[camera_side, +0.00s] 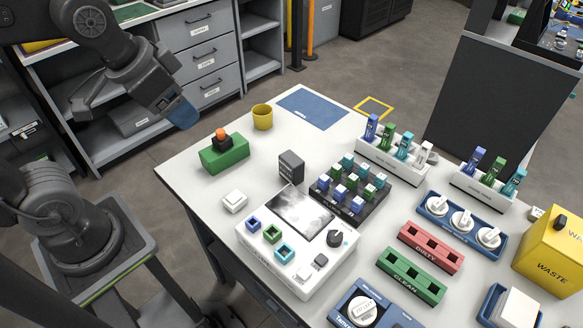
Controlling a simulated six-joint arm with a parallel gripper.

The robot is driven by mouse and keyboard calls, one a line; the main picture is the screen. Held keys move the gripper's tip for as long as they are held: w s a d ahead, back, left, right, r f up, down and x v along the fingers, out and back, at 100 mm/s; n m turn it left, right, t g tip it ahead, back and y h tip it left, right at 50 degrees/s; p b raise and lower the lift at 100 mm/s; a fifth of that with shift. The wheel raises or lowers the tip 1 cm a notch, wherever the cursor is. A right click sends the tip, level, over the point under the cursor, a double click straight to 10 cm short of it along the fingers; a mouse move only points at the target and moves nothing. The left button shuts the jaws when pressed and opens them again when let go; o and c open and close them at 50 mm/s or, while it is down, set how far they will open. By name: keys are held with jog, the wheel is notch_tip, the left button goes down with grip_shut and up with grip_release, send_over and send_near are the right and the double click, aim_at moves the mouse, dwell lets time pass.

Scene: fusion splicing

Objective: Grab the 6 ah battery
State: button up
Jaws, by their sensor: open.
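A dark grey block (291,166) stands upright on the white table, behind the white splicer-like device (298,240). It looks like a battery, but its label is too small to read, so I cannot confirm it is the 6 Ah one. My gripper (183,113), with a blue end, is open and empty. It hangs in the upper left, left of the table's far edge and well away from the grey block. Its fingers are small and partly turned from view.
A green block (224,154) with a black and orange top and a yellow cup (262,117) stand at the table's left. Right are a dark rack (349,190) of colored pieces, a white holder (393,160) and a yellow waste bin (552,252). A blue mat (312,109) is bare.

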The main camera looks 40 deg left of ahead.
jog(key=w+f+m+g, duration=0.2)
jog(key=w+m, duration=0.4)
jog(key=w, duration=0.2)
jog(key=m+g+y, duration=0.2)
jog(key=m+g, duration=0.1)
jog(key=m, duration=0.8)
send_over(292, 158)
notch_tip(292, 158, down, 14)
jog(key=f, duration=0.7)
jog(key=shift+s+a+f, duration=0.15)
jog(key=shift+s+f, duration=0.15)
jog(key=shift+s, duration=0.05)
jog(key=shift+w+f, duration=0.15)
jog(key=shift+f, duration=1.45)
jog(key=shift+w+f, duration=0.15)
jog(key=shift+f, duration=1.4)
jog(key=shift+c, duration=0.4)
jog(key=c, duration=1.1)
